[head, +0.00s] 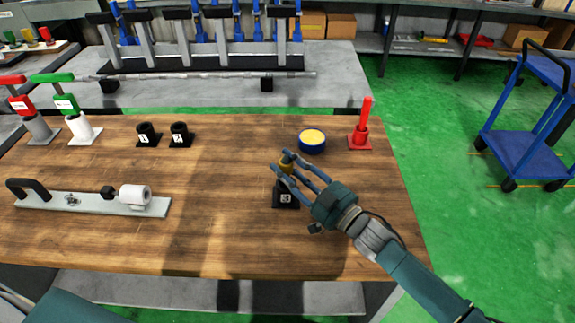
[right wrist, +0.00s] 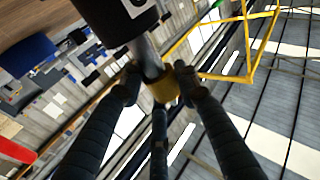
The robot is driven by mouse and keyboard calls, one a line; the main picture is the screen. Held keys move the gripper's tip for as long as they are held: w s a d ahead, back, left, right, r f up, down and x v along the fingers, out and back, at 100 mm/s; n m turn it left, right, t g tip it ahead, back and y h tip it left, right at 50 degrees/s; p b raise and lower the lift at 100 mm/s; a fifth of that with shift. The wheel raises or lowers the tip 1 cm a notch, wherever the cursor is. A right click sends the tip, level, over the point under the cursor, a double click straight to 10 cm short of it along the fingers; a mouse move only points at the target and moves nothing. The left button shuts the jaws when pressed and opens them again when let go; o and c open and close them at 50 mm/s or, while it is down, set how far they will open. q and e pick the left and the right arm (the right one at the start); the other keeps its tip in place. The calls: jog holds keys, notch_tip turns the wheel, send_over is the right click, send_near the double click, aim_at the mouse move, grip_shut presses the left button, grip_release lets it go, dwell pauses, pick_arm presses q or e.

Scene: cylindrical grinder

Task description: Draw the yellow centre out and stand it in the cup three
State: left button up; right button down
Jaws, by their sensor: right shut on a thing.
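The yellow centre (head: 287,161) is a short piece with a yellow band and a grey metal shank. My right gripper (head: 288,170) is shut on its yellow part, directly above the black cup three (head: 286,200) near the table's right front. In the right wrist view the fingers close around the yellow band (right wrist: 162,88). The grey shank runs from it toward the black cup (right wrist: 112,18). The shank's end is hidden, so how deep it sits in the cup is unclear. My left gripper is out of view.
Two black cups (head: 148,134) stand at the back left. A blue dish with yellow contents (head: 312,147) and a red post on a base (head: 361,137) are behind my gripper. A grey plate with a handle (head: 95,203) lies at left. The table's middle is clear.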

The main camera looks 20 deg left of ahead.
jog(key=shift+r+p, duration=0.65)
jog(key=shift+r, duration=0.4)
dwell(1.0)
jog(key=shift+f+b, duration=0.95)
jog(key=shift+f, duration=0.4)
jog(key=c, duration=1.3)
grip_release()
jog(key=shift+o, duration=0.5)
jog(key=shift+f, duration=0.25)
notch_tip(320, 180, up, 10)
jog(key=shift+r, duration=0.25)
